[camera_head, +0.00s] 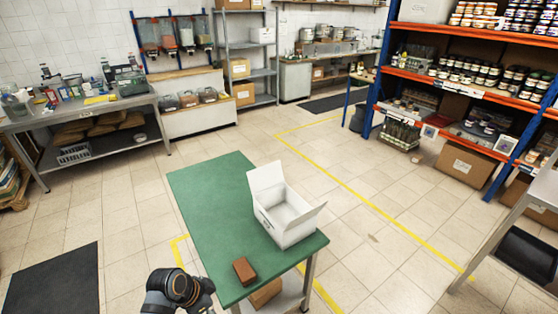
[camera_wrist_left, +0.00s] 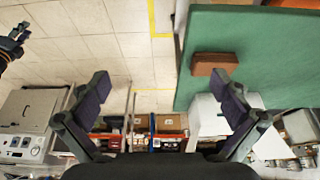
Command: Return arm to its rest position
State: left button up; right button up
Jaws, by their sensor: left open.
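In the wrist view my left gripper (camera_wrist_left: 163,92) is open, its two dark fingers wide apart with nothing between them. Tiled floor shows behind the gap. In the head view a dark joint of my arm (camera_head: 176,288) shows at the bottom edge, left of the green table (camera_head: 205,185); the left fingers cannot be made out there. A dark piece, apparently of my right arm (camera_wrist_left: 12,42), shows at the left edge of the wrist view. Whether its jaws are open cannot be seen.
A white box (camera_head: 287,222) with raised flaps and a brown block (camera_head: 244,270) stand on the green table. A cardboard box (camera_head: 265,293) sits below. A grey workbench (camera_head: 520,210) is at the right, an orange-blue rack (camera_head: 460,85) behind. Floor around is mostly clear.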

pick_arm(q)
jog(key=s+a+f+n+y, duration=0.1)
jog(key=s+a+f+n, duration=0.15)
jog(key=f, duration=0.65)
jog(key=s+a+f+n+y, duration=0.1)
jog(key=s+a+f+n, duration=0.15)
jog(key=f, duration=0.65)
jog(key=s+a+f+n+y, duration=0.1)
jog(key=s+a+f+n, duration=0.1)
jog(key=s+f, duration=0.7)
jog(key=s+a+f+n+g+y, duration=0.1)
jog(key=s+a+f+n, duration=0.2)
jog(key=s+f, duration=0.6)
jog(key=s, duration=0.9)
jog(key=shift+a+f+n+y, duration=0.3)
jog(key=shift+f+n, duration=0.1)
pick_arm(e)
jog(key=w, duration=0.3)
jog(key=shift+w+d+r+t, duration=0.1)
jog(key=shift+w+t, duration=0.2)
